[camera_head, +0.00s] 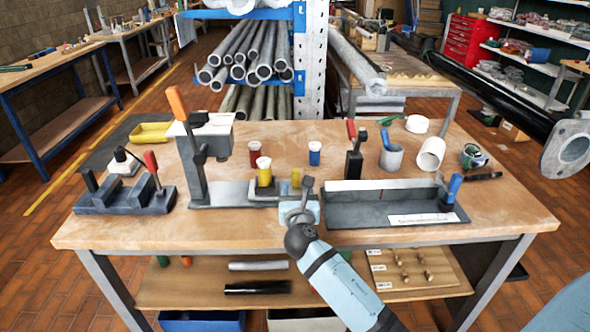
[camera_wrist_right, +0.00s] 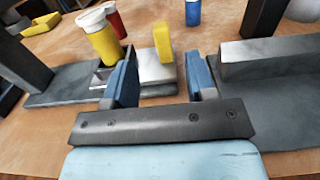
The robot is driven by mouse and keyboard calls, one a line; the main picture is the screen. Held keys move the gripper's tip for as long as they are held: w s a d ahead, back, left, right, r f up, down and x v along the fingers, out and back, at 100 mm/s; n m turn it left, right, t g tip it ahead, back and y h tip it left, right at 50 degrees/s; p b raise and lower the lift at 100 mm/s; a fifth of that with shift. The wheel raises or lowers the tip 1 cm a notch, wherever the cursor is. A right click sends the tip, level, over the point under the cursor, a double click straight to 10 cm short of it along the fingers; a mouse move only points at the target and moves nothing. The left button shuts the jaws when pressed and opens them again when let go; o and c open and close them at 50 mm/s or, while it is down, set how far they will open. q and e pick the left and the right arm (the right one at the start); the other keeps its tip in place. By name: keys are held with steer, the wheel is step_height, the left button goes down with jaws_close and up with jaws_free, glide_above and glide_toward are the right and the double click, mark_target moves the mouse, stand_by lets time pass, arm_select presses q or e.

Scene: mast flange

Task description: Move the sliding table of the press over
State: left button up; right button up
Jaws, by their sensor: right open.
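The press (camera_head: 195,150) stands left of centre on the workbench, with an orange-tipped lever and a grey base. Its sliding table (camera_head: 258,196), a flat silver plate, reaches out to the right of the press and also shows in the wrist view (camera_wrist_right: 145,68). A yellow cup with a white top (camera_head: 264,174) stands on it. A small upright yellow block (camera_head: 295,178) is at the plate's right end and shows in the wrist view (camera_wrist_right: 163,42). My right gripper (camera_wrist_right: 162,82) is open, with the block just beyond and between its blue fingers, apparently not gripped. My left gripper is out of view.
A grey fixture (camera_head: 390,208) with a blue handle lies close to the right of my gripper. Red (camera_head: 255,153) and blue (camera_head: 314,153) cups stand behind. A dark clamp fixture (camera_head: 125,195) is at the left. The front strip of the bench is clear.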

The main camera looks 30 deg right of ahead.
mark_target(296, 173)
steer(key=b+x, duration=0.1)
steer(key=x, duration=1.1)
steer(key=shift+w+f, duration=0.15)
jaws_close()
